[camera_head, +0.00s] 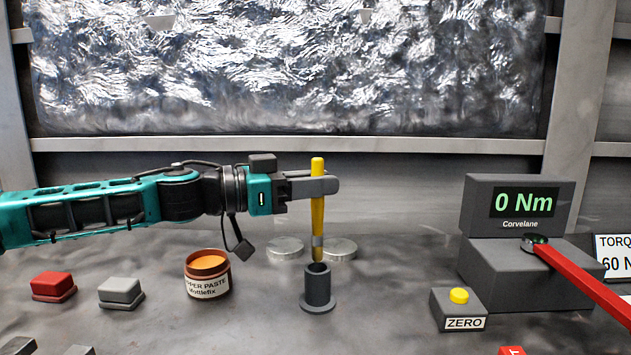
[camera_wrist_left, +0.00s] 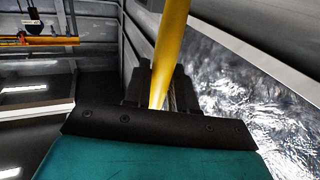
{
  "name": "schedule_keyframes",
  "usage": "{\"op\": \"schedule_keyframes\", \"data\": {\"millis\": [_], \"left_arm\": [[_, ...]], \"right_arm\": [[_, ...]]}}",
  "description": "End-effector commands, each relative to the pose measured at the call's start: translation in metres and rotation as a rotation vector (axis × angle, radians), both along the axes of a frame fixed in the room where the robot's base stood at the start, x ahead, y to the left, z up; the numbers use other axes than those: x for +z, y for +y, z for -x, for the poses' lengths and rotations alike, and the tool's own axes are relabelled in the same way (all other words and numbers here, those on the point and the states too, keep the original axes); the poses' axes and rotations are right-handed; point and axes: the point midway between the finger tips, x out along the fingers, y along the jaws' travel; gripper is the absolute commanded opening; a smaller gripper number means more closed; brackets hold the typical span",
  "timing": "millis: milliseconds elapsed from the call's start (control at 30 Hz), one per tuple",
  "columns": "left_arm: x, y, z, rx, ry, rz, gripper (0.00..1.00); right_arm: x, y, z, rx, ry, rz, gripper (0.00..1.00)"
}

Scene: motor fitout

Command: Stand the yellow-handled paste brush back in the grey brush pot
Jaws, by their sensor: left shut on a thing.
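The yellow-handled paste brush (camera_head: 318,218) is upright in the head view, with its grey ferrule and lower end just above the mouth of the grey brush pot (camera_head: 319,290). Whether the tip is slightly inside the rim is hard to tell. My left gripper (camera_head: 325,186) comes in from the left and is shut on the upper handle. In the left wrist view the yellow handle (camera_wrist_left: 170,50) runs up between the fingers. The pot stands upright on the bench on a wide round foot. My right gripper is not in view.
An open jar of copper paste (camera_head: 208,280) stands left of the pot. Two round metal discs (camera_head: 286,248) lie behind it. Red (camera_head: 53,285) and grey (camera_head: 121,292) blocks lie further left. The torque tester (camera_head: 520,255) with a red-handled wrench and the ZERO box (camera_head: 459,312) are at right.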

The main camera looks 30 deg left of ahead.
Motion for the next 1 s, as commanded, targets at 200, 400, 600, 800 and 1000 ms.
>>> {"op": "schedule_keyframes", "data": {"millis": [200,400,600,800,1000], "left_arm": [[0.000,0.000,0.000,0.000,0.000,0.000,0.00],[-0.001,0.000,0.000,0.000,0.000,0.000,0.00],[-0.005,0.000,0.000,0.000,0.000,0.000,0.00],[-0.009,0.000,0.000,0.000,-0.001,-0.001,0.00],[-0.013,0.000,0.000,0.000,-0.001,-0.001,0.00]], "right_arm": [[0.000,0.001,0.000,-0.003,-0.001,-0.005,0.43],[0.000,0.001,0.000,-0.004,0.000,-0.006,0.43],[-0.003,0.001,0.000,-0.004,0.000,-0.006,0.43],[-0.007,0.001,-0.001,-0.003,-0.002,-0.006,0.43],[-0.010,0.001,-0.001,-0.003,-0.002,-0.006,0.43]]}}
